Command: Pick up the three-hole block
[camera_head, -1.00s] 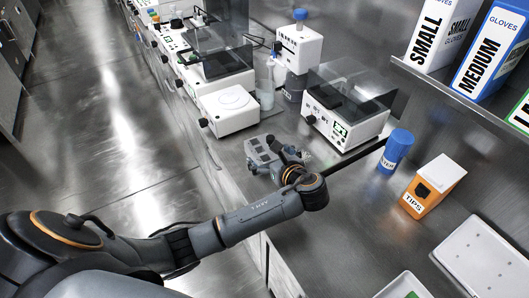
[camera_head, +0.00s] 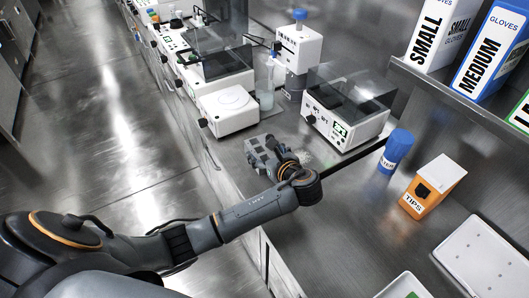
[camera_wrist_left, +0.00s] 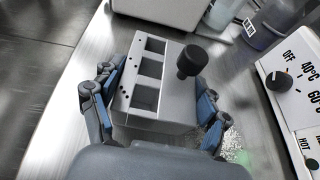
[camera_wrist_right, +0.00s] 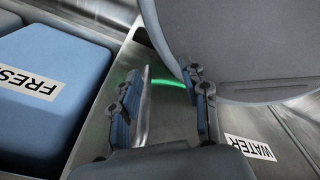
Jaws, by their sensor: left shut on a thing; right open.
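The three-hole block (camera_head: 255,152) is grey, with three square wells in a row along its top and a black knob on one side. In the left wrist view the block (camera_wrist_left: 173,100) sits upright between the fingers of my left gripper (camera_wrist_left: 160,92), one finger pressed on each side. In the head view my left gripper (camera_head: 277,158) holds it over the bench, near the front edge. I cannot tell how far it is above the surface. My right gripper (camera_wrist_right: 163,98) is open and empty in the right wrist view.
A white square device (camera_head: 229,108) stands just behind the block. A heater box with dial (camera_head: 347,112) stands to the right. A blue container (camera_head: 396,150) and an orange tips box (camera_head: 432,187) are further right. A blue "FRESH" box (camera_wrist_right: 45,85) is near my right gripper.

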